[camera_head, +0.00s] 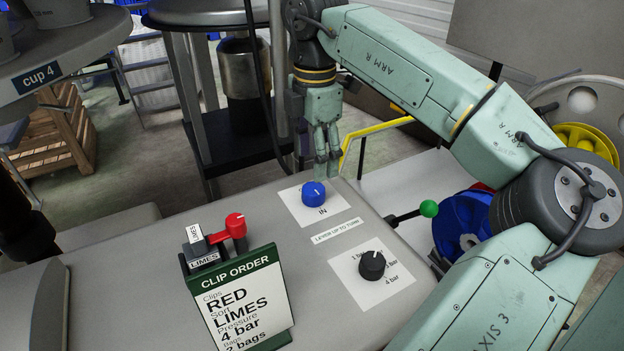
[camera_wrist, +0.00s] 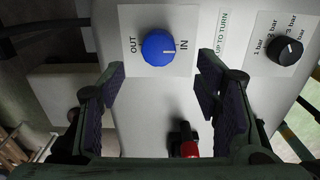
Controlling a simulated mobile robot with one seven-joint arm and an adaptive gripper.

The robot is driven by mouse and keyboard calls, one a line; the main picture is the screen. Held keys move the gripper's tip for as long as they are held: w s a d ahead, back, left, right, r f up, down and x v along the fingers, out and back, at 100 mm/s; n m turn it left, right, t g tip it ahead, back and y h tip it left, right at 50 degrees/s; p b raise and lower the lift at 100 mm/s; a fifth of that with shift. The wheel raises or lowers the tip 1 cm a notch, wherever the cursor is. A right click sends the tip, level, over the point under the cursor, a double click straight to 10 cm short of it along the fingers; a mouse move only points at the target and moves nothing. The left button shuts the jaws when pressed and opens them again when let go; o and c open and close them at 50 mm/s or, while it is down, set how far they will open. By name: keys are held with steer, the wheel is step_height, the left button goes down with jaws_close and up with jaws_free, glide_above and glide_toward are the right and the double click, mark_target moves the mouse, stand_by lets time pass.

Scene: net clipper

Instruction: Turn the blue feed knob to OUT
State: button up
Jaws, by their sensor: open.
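The blue feed knob (camera_head: 313,195) sits on a white plate on the grey machine top. In the wrist view the knob (camera_wrist: 158,48) has OUT printed to its left and IN to its right. Its white mark points toward IN. My gripper (camera_head: 327,170) hangs fingers-down just behind the knob in the head view, apart from it. In the wrist view my gripper (camera_wrist: 161,68) is open and empty, with one finger toward each side of the knob. The OUT label is hidden in the head view.
A black pressure knob (camera_head: 372,265) is on its own plate nearer the front. A red lever (camera_head: 235,228) stands at the left beside the LIMES blocks and the clip order sign (camera_head: 245,300). A green-balled lever (camera_head: 428,209) sticks out at the right.

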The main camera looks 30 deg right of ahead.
mark_target(314, 188)
step_height(314, 188, down, 7)
steer(key=shift+w+r, duration=0.1)
stand_by(0.3)
steer(key=c, duration=1.2)
steer(key=shift+o, duration=0.2)
